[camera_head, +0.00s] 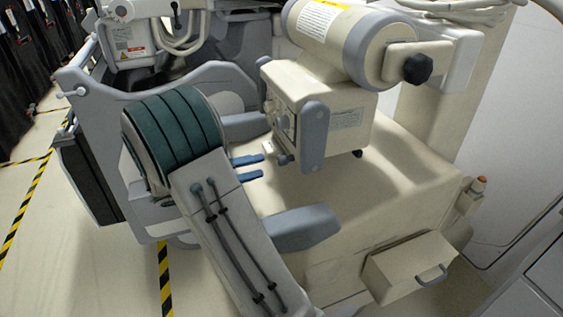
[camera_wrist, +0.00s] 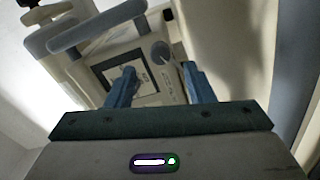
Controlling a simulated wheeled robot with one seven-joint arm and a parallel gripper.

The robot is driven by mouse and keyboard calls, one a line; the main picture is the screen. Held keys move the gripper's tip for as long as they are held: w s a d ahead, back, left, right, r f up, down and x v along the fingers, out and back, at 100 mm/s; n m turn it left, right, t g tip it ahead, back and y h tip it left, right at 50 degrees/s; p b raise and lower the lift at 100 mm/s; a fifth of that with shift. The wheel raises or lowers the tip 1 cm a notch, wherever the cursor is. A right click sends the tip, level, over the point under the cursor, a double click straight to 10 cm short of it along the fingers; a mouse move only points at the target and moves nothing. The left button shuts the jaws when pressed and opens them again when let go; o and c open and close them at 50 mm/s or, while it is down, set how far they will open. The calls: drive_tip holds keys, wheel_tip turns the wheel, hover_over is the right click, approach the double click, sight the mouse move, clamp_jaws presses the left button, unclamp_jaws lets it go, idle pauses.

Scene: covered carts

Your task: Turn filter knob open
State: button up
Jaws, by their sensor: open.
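A cream box-shaped machine head (camera_head: 340,112) with grey side handles hangs under a large cylinder. Its front face is steeply angled in the head view, with a small round fitting (camera_head: 289,126) on it. My gripper (camera_head: 247,167) is open, its two blue fingers pointing at the lower part of this head, apart from it as far as I can tell. In the wrist view, my gripper (camera_wrist: 160,84) faces a front panel with a dark-framed square plate (camera_wrist: 134,80) and a round grey knob (camera_wrist: 160,51) near its edge. Nothing is between the fingers. I cannot tell which part is the filter knob.
A black knob (camera_head: 418,68) sticks out from the cylinder's bracket (camera_head: 398,62). A cream cabinet (camera_head: 400,190) with a protruding drawer (camera_head: 410,267) stands below. A grey curved frame (camera_head: 190,75) is behind my arm. Yellow-black tape (camera_head: 28,205) marks the open floor at left.

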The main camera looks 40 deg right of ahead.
sight(278, 162)
drive_tip(key=x, duration=0.8)
drive_tip(key=shift+a, duration=0.1)
drive_tip(key=c, duration=1)
